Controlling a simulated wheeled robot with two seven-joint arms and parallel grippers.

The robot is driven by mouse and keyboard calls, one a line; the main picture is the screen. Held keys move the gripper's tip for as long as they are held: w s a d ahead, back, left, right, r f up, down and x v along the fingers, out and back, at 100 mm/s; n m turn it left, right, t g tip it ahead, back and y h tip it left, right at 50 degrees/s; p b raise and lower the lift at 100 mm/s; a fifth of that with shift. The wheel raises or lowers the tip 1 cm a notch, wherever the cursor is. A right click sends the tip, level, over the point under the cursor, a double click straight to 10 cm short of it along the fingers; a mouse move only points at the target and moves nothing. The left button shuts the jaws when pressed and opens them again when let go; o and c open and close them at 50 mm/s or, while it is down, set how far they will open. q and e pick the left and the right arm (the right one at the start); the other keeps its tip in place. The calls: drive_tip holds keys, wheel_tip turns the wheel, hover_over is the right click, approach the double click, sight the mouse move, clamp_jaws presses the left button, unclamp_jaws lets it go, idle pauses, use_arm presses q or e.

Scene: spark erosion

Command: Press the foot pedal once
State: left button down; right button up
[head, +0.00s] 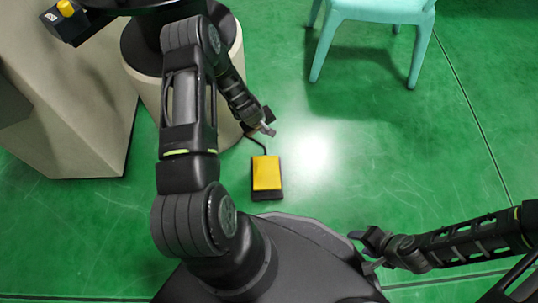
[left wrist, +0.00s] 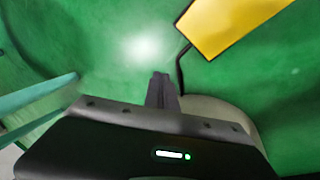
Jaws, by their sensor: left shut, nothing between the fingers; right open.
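The foot pedal (head: 267,173) has a yellow top on a black base and lies on the green floor in front of my base. A black cable runs from its far end. My left gripper (head: 268,131) is shut and empty, just beyond the pedal's far end in the head view, apart from it. In the left wrist view the yellow pedal (left wrist: 228,22) shows at the upper right, cut by the frame edge, and the shut fingertips (left wrist: 161,78) point beside the cable. My right gripper (head: 362,250) is open and empty, at the lower right beside my base.
A beige round pedestal (head: 150,95) stands behind my left arm, with a beige block (head: 75,120) further left. A turquoise chair (head: 378,10) stands at the top. A yellow button (head: 65,8) sits at the top left. The floor right of the pedal is clear.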

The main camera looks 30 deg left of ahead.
use_arm(q)
drive_tip(key=f+b, duration=0.2)
drive_tip(key=s+d+f+b, duration=0.1)
drive_tip(key=f, duration=0.2)
drive_tip(key=s+f+b, duration=0.1)
drive_tip(key=f+b, duration=0.1)
drive_tip(key=f, duration=0.1)
drive_tip(key=shift+s+d+b, duration=0.1)
drive_tip(key=shift+d+b, duration=0.25)
drive_tip(key=shift+s+f, duration=0.1)
drive_tip(key=shift+f, duration=0.1)
idle(1.8)
drive_tip(key=shift+s+d+f+b, duration=0.1)
drive_tip(key=shift+d+f+b, duration=0.05)
drive_tip(key=shift+f+b, duration=0.25)
drive_tip(key=shift+s+d+f+b, duration=0.1)
drive_tip(key=shift+s+f+b, duration=0.05)
drive_tip(key=shift+f+b, duration=0.2)
idle(0.6)
